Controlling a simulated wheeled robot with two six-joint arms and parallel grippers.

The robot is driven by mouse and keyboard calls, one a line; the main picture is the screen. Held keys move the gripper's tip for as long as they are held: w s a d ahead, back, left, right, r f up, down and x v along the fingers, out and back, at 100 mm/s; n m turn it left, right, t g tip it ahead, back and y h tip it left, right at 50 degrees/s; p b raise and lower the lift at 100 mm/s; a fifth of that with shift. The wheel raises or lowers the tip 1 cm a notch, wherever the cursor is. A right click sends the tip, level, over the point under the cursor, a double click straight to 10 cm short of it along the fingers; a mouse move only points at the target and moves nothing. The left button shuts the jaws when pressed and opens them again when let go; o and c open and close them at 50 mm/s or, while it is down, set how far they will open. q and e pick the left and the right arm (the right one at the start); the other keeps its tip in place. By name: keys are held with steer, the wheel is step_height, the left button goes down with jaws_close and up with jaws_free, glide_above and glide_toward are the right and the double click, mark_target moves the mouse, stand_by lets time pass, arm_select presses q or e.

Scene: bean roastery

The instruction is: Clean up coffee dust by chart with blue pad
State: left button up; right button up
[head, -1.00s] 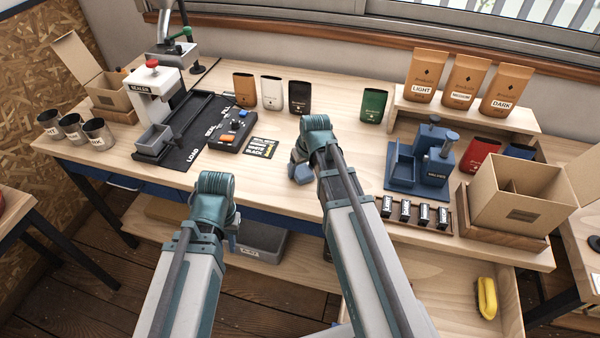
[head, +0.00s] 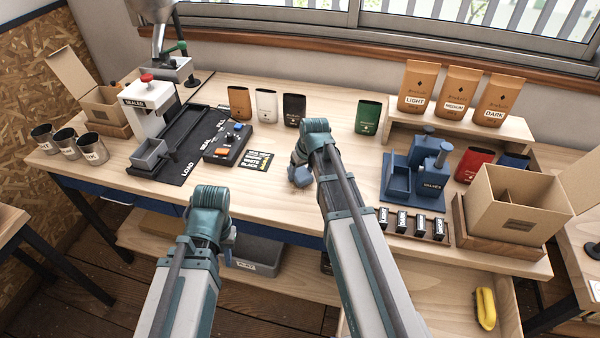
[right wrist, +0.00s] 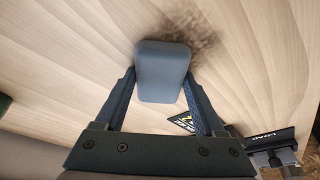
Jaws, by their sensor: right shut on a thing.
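The blue pad (right wrist: 163,72) is a rounded grey-blue block between the two fingers of my right gripper (right wrist: 160,88), which is shut on it. In the head view the pad and my right gripper (head: 300,174) are low over the table front, right of the chart; contact with the wood is unclear. The coffee dust (right wrist: 200,36) is a dark brown smudge on the wood just beyond the pad, partly hidden by it. The chart (head: 254,162) is a black card with white and yellow lettering; its corner shows in the right wrist view (right wrist: 184,122).
The control box (head: 227,143) and sealer (head: 148,108) stand left of the chart. Several pouches (head: 294,110) line the back. A blue press (head: 418,180), a rack of small dark blocks (head: 412,225) and a cardboard box (head: 520,215) are at right. An open drawer holds a yellow item (head: 485,308).

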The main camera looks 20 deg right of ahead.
mark_target(305, 183)
steer(key=shift+s+d+f, duration=0.1)
steer(key=shift+s+d, duration=0.7)
steer(key=shift+d, duration=0.15)
steer(key=shift+s, duration=0.2)
steer(key=shift+s+a, duration=0.4)
steer(key=shift+s, duration=0.4)
steer(key=shift+s+a, duration=0.4)
steer(key=shift+s, duration=0.35)
steer(key=shift+s+a, duration=0.25)
steer(key=shift+a, duration=0.05)
steer(key=shift+s+a, duration=1.05)
steer(key=shift+s, duration=0.25)
steer(key=shift+w, duration=0.1)
steer(key=shift+d, duration=0.1)
steer(key=shift+w+d, duration=0.2)
steer(key=shift+w, duration=0.1)
steer(key=shift+w+d, duration=0.45)
steer(key=shift+w, duration=0.3)
steer(key=shift+w+d, duration=0.45)
steer(key=shift+w, duration=0.25)
